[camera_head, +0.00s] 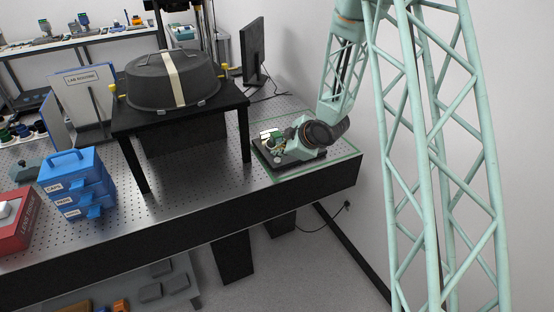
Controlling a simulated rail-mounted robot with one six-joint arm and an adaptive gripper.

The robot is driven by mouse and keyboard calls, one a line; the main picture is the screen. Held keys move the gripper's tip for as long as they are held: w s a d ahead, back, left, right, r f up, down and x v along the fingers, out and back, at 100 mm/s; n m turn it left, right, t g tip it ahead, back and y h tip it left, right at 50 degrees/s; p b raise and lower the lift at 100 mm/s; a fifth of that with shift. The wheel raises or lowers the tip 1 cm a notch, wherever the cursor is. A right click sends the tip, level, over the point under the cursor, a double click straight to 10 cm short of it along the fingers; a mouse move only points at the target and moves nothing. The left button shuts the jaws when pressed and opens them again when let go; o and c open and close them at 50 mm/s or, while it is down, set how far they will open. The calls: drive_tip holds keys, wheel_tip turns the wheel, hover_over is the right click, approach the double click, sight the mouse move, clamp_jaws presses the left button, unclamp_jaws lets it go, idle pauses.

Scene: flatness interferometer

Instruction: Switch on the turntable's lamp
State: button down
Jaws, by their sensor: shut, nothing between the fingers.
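A low dark unit (302,165), which looks like the turntable, sits inside a green outline at the right end of the perforated table. The wrist of my teal arm hangs low over it and covers much of its top. My gripper (279,147) points left, over or against the unit's left part; it is small here, and it is shut and empty. Small pale and green parts (270,134) show by the gripper. I cannot make out the lamp or its switch, or tell whether the fingers touch anything.
A black stand (130,122) bearing a large dark round cover (150,85) with a pale strap stands to the left. A monitor (252,50) is behind. Blue drawers (78,185) and a red box (20,225) are at left. The table's front edge (250,223) is clear.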

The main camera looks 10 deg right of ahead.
drive_tip(key=shift+r, duration=0.15)
wheel_tip(320, 180, up, 6)
drive_tip(key=p, duration=0.3)
idle(0.6)
idle(0.5)
wheel_tip(320, 180, up, 12)
drive_tip(key=m+h+b, duration=0.2)
drive_tip(key=m+h, duration=0.1)
drive_tip(key=m, duration=0.1)
hover_over(277, 160)
drive_tip(key=s+d, duration=0.5)
drive_tip(key=s, duration=0.2)
drive_tip(key=s+d+r+m+g+h+b, duration=0.1)
drive_tip(key=s+r+m, duration=0.1)
drive_tip(key=s+r, duration=0.4)
drive_tip(key=s+d+r+m+h, duration=0.1)
drive_tip(key=s+r, duration=0.2)
drive_tip(key=s, duration=0.5)
drive_tip(key=s+a+r+m+g+b, duration=0.1)
drive_tip(key=s+a+m, duration=0.1)
drive_tip(key=s, duration=1)
drive_tip(key=s+a+r+m+g+b, duration=0.1)
drive_tip(key=s+a+m, duration=0.1)
drive_tip(key=s, duration=1)
drive_tip(key=s+a+r+m+g+y+b, duration=0.1)
drive_tip(key=s+a+m+b, duration=0.1)
drive_tip(key=s, duration=1.1)
drive_tip(key=shift+a+r+m, duration=0.15)
drive_tip(key=shift+a+m, duration=0.2)
drive_tip(key=shift+m, duration=0.05)
